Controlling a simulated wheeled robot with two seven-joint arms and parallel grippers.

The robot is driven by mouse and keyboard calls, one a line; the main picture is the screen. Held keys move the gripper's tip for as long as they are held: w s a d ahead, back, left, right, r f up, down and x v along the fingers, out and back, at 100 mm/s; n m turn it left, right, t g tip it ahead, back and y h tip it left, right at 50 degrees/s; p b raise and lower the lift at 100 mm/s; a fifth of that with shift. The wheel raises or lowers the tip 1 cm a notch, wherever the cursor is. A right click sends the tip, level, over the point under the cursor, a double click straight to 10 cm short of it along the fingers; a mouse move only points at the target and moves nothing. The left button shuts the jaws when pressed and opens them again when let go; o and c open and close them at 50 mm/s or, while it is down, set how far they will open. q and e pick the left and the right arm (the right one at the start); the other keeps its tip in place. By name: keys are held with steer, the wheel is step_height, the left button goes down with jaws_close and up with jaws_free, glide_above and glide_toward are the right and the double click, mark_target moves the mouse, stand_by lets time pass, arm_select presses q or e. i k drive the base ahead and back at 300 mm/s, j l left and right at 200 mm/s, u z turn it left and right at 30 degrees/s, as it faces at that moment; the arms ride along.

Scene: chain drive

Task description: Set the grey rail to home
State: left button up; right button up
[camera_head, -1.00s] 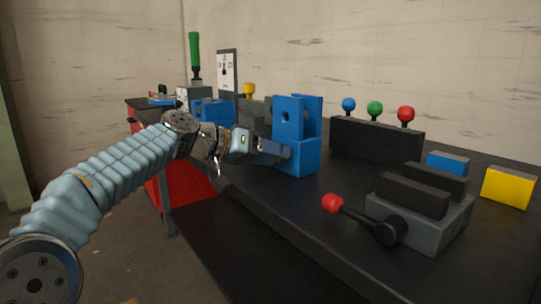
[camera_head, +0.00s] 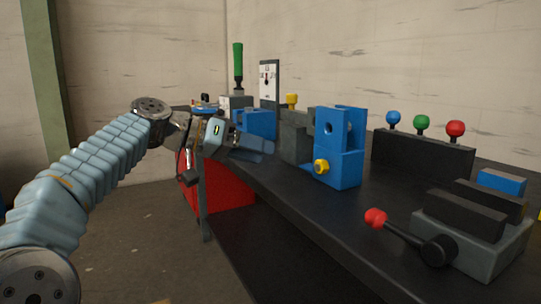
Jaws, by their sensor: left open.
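A grey block (camera_head: 297,138), which may be the grey rail, stands behind and left of the tall blue bracket (camera_head: 341,150). The bracket hides part of it, and its position relative to home cannot be read. A yellow knob (camera_head: 291,100) shows above the grey block. Another yellow knob (camera_head: 321,166) sits on the lower left face of the blue bracket. My left gripper (camera_head: 268,148) is open and empty, left of the bracket and apart from it, in front of the lower blue block (camera_head: 256,124). My right gripper is out of view.
A green-handled lever (camera_head: 238,65) and a dial plate (camera_head: 269,82) stand at the back. A black box with blue, green and red knobs (camera_head: 423,155) is right. A grey vise with a red-tipped handle (camera_head: 376,217) is at front right. The bench's front strip is clear.

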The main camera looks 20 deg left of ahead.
mark_target(287, 112)
steer(key=k+j, duration=0.2)
steer(key=j, duration=0.2)
steer(key=k+j, duration=0.45)
steer(key=j, duration=0.3)
